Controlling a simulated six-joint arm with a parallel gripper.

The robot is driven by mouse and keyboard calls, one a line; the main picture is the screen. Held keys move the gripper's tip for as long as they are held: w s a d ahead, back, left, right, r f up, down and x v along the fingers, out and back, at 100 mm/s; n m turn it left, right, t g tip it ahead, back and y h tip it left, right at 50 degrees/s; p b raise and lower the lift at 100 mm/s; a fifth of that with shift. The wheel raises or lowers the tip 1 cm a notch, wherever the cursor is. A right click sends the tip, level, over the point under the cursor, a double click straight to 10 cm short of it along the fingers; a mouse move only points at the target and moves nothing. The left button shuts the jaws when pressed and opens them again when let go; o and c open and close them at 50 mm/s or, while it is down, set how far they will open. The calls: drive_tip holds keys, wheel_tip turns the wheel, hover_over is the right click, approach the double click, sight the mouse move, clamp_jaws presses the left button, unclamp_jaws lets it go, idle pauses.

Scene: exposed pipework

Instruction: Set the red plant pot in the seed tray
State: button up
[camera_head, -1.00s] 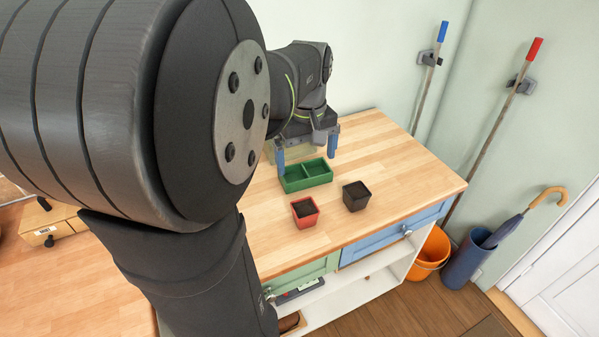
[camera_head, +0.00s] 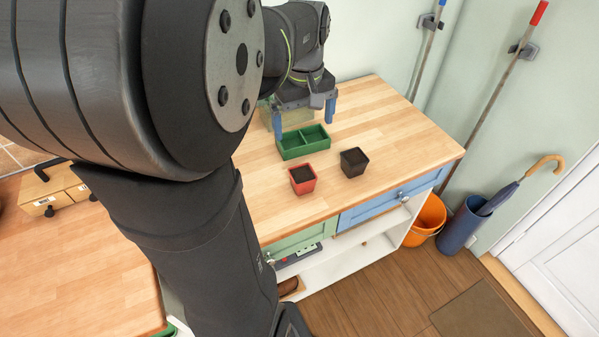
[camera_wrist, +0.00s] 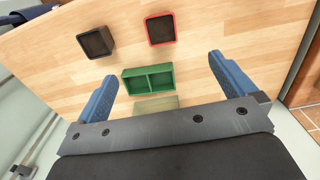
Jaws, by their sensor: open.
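The red plant pot (camera_head: 303,179) stands upright on the wooden counter, filled with dark soil. It also shows in the wrist view (camera_wrist: 160,29). The green seed tray (camera_head: 304,142) lies just behind the pot and has two compartments, both empty; in the wrist view the tray (camera_wrist: 148,79) lies between the fingers. My gripper (camera_head: 304,116) has blue fingers, is open and empty, and hangs above the counter behind the tray. In the wrist view its fingertips (camera_wrist: 163,72) are wide apart.
A black plant pot (camera_head: 354,162) stands right of the red pot. A pale green translucent block (camera_wrist: 156,104) is behind the tray. The counter's right part is clear. An orange bucket (camera_head: 428,219) and umbrella stand (camera_head: 462,228) are on the floor.

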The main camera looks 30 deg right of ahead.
drive_tip(key=c, duration=0.5)
drive_tip(key=shift+o, duration=0.2)
drive_tip(key=n, duration=1.7)
hover_over(302, 176)
wheel_tip(302, 176, down, 12)
drive_tip(key=shift+s+a+r, duration=0.1)
drive_tip(key=shift+s+r, duration=0.05)
drive_tip(key=shift+r, duration=0.1)
drive_tip(key=shift+w+d+f, duration=0.1)
drive_tip(key=shift+f, duration=1.2)
drive_tip(key=shift+w+d+f, duration=0.1)
drive_tip(key=shift+f, duration=1.15)
